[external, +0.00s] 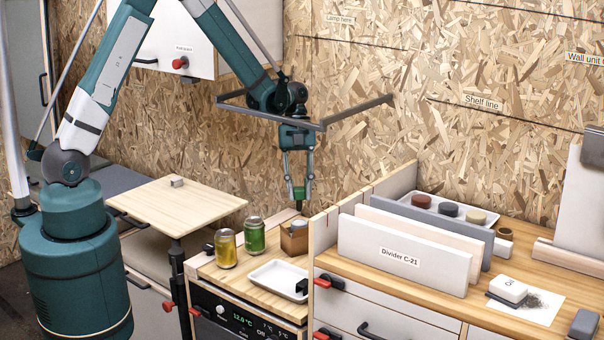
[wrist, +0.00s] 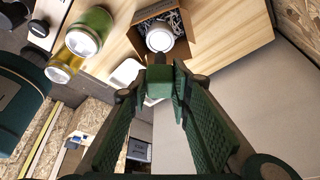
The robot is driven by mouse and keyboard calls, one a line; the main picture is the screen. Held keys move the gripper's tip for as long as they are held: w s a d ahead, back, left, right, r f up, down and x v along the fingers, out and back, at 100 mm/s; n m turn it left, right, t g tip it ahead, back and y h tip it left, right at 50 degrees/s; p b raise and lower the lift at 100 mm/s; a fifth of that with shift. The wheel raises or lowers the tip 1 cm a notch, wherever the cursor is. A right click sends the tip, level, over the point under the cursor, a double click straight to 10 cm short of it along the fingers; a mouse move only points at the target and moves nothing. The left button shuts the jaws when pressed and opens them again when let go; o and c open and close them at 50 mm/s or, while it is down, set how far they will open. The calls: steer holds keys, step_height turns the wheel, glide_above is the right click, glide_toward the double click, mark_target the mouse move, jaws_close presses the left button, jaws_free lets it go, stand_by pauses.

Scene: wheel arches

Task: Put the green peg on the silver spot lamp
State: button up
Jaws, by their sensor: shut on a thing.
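My gripper (external: 298,186) hangs above the wooden counter in the external view. In the wrist view its fingertips (wrist: 162,86) are shut on a small green peg (wrist: 158,80). The green peg also shows in the external view (external: 298,194), between the fingertips. The silver spot lamp (wrist: 160,37) is a round, pale-faced thing in an open brown box (wrist: 189,42), with shredded filling around it. In the external view the box (external: 293,241) stands just below my gripper, with a gap between the peg and the lamp.
A yellow can (external: 226,250) and a green can (external: 254,235) stand left of the box. A white tray (external: 272,275) lies in front of it. Wooden partitions and a white divider (external: 402,250) rise to the right. A small board table (external: 165,208) stands at the left.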

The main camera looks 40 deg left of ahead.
mark_target(300, 206)
steer(key=shift+f, duration=1.85)
steer(key=shift+f+b, duration=0.15)
steer(key=shift+b, duration=0.2)
steer(key=o, duration=1)
steer(key=shift+c, duration=0.2)
steer(key=shift+r, duration=0.2)
steer(key=p+v, duration=0.1)
steer(key=v, duration=1.1)
